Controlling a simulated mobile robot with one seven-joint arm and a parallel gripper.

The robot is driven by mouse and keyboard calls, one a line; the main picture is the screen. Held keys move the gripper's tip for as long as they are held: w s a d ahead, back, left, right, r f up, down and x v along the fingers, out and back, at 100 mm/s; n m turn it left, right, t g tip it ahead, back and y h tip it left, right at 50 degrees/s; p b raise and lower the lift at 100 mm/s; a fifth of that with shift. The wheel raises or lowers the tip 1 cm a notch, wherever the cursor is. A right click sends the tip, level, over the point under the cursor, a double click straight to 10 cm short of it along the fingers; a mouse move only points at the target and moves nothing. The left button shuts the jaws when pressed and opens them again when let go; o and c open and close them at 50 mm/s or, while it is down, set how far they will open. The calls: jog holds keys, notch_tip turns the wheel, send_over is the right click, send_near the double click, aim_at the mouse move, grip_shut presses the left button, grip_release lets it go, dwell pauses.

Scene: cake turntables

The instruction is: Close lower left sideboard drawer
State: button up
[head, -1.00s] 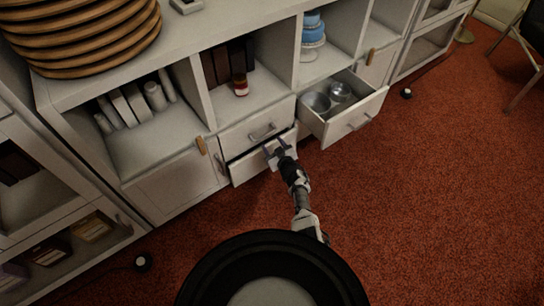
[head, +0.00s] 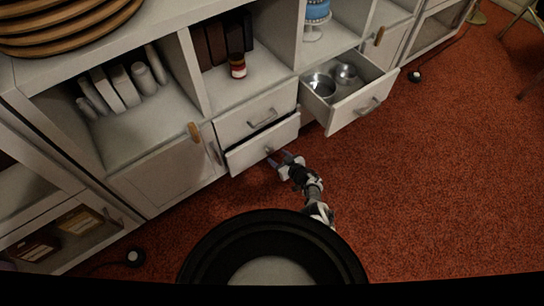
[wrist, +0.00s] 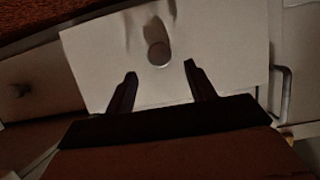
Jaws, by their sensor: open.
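The lower left sideboard drawer (head: 250,154) has a plain white front with a small round knob. It stands slightly out, with a thin dark gap along its top edge. In the wrist view its front (wrist: 95,60) and the knob (wrist: 158,53) lie just ahead of the fingers. My gripper (head: 281,158) is open and empty in front of the drawer, near the right part of its front. In the wrist view the two dark fingers (wrist: 160,78) are spread, one on each side below the knob. I cannot tell whether they touch the front.
To the right, an open drawer (head: 362,110) holding metal pans (head: 322,84) sticks out over the floor. A cabinet door (head: 165,175) is at left. Red carpet (head: 440,200) lies free at right.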

jog(key=b+x, duration=0.3)
jog(key=x, duration=0.2)
jog(key=shift+w+a+f+b, duration=0.1)
jog(key=shift+w+b, duration=0.1)
jog(key=shift+b, duration=0.1)
jog(key=shift+c, duration=0.3)
grip_shut()
jog(key=shift+w+a+f+b, duration=0.1)
jog(key=shift+w+a+b, duration=0.5)
jog(key=shift+w, duration=0.15)
jog(key=shift+w+a+f+b, duration=0.1)
jog(key=shift+w+a+b, duration=0.5)
jog(key=shift+w, duration=0.15)
jog(key=shift+w+r, duration=0.15)
jog(key=shift+r, duration=0.15)
